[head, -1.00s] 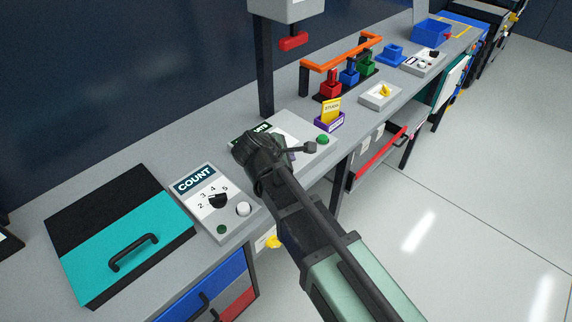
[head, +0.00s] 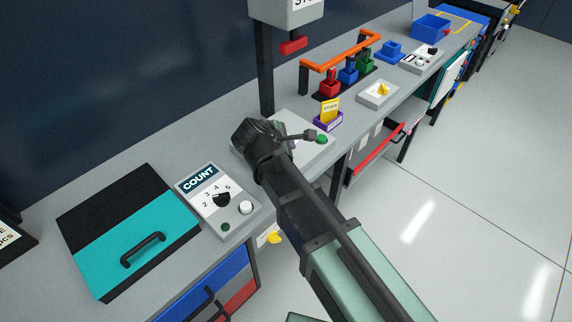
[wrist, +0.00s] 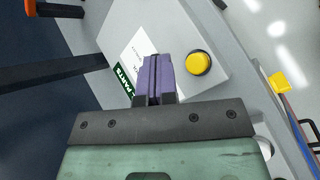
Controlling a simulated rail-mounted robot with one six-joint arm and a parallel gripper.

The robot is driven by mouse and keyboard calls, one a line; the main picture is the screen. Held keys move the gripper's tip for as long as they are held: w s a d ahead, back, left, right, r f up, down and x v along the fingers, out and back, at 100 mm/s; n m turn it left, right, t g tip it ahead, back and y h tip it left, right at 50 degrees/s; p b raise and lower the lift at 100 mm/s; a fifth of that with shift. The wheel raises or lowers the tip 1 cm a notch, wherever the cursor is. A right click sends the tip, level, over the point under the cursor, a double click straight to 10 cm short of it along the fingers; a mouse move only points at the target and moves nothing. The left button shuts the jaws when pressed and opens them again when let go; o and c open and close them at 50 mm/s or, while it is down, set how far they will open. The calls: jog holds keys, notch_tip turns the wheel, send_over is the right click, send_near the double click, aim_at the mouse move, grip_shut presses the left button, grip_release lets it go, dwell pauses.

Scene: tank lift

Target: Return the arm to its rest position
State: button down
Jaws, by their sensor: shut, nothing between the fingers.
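My gripper shows in the wrist view with its two purple fingers (wrist: 152,78) closed together and nothing between them. The fingers appear over a light grey panel (wrist: 120,35) with a white and green label reading "PARTS" and a yellow round button (wrist: 198,63) beside them. I cannot tell whether they touch the panel.
A COUNT panel (head: 231,205) with a dial and a teal-and-black lidded box (head: 130,225) lie left of my arm. A black post (head: 265,85) stands behind. A purple card holder (head: 328,122) and an orange rail (head: 340,53) are to the right. The floor at right is clear.

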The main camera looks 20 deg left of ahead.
dwell(0.4)
jog(key=shift+s+d+f+m, duration=0.1)
jog(key=shift+s+f+m, duration=0.15)
jog(key=shift+m, duration=0.75)
jog(key=shift+s+d+f+m+g, duration=0.15)
jog(key=shift+s+f+m+g, duration=0.1)
jog(key=shift+s+m+g, duration=0.25)
jog(key=shift+s+d+f+m+g, duration=0.15)
jog(key=shift+s+f+m+g, duration=0.15)
jog(key=shift+s+m, duration=0.3)
jog(key=s+d+f+m+g+y, duration=0.1)
jog(key=s+d+m+g, duration=0.1)
jog(key=d+m, duration=0.4)
jog(key=s+d+f+m+g+y, duration=0.1)
jog(key=d+m, duration=0.5)
jog(key=d, duration=0.9)
jog(key=s+d+f+m+g+y, duration=0.1)
jog(key=s+d+m+g, duration=0.2)
jog(key=d+m, duration=0.3)
jog(key=d, duration=0.5)
jog(key=shift+d+f+g+y, duration=0.25)
jog(key=shift+f+g+y, duration=0.05)
jog(key=shift+g, duration=0.1)
